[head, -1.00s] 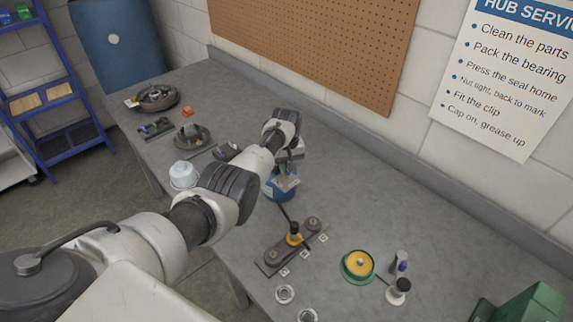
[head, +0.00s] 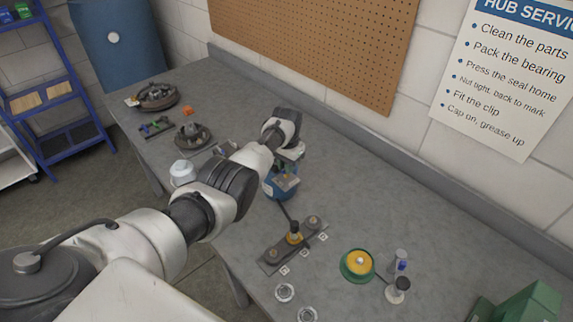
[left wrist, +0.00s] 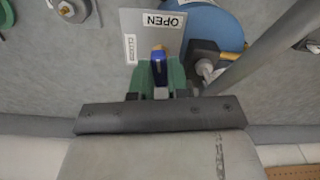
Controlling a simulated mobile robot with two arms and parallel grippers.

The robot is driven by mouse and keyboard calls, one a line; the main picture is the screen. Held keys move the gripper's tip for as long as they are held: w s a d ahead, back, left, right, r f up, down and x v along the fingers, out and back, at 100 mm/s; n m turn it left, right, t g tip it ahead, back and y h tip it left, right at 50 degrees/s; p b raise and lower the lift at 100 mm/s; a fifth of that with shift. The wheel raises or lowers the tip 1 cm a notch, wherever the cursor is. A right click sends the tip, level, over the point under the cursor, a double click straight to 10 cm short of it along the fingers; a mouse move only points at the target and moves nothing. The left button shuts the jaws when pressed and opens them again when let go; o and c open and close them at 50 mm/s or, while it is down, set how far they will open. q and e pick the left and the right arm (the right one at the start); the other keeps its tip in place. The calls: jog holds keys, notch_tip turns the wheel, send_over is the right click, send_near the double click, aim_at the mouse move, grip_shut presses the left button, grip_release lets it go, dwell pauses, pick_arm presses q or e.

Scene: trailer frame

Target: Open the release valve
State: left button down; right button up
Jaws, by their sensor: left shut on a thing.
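The release valve's blue lever (left wrist: 158,66) is between the green fingers of my left gripper (left wrist: 160,75), which is shut on it. A grey plate (left wrist: 143,28) behind it carries an OPEN label (left wrist: 164,20) and a second label (left wrist: 131,49) that looks like CLOSED; both appear turned in the left wrist view. A brass part shows just above the lever. The plate sits by a round blue body (left wrist: 213,28), seen in the head view as a blue vessel (head: 281,187) under my left gripper (head: 284,168). My wrist hides part of the valve there.
A hose or rod runs from the vessel towards a dark bar with knobs (head: 293,245). A green and yellow round part (head: 357,265) and a green box (head: 523,303) are to the right. A white-lidded jar (head: 182,172) is left of my arm. The back right of the bench is clear.

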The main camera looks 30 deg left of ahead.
pick_arm(q)
jog(key=shift+w+r+m, duration=0.1)
jog(key=shift+r+m, duration=0.05)
jog(key=shift+m, duration=0.65)
jog(key=c, duration=1.1)
grip_release()
notch_tip(320, 180, up, 11)
jog(key=shift+f, duration=0.2)
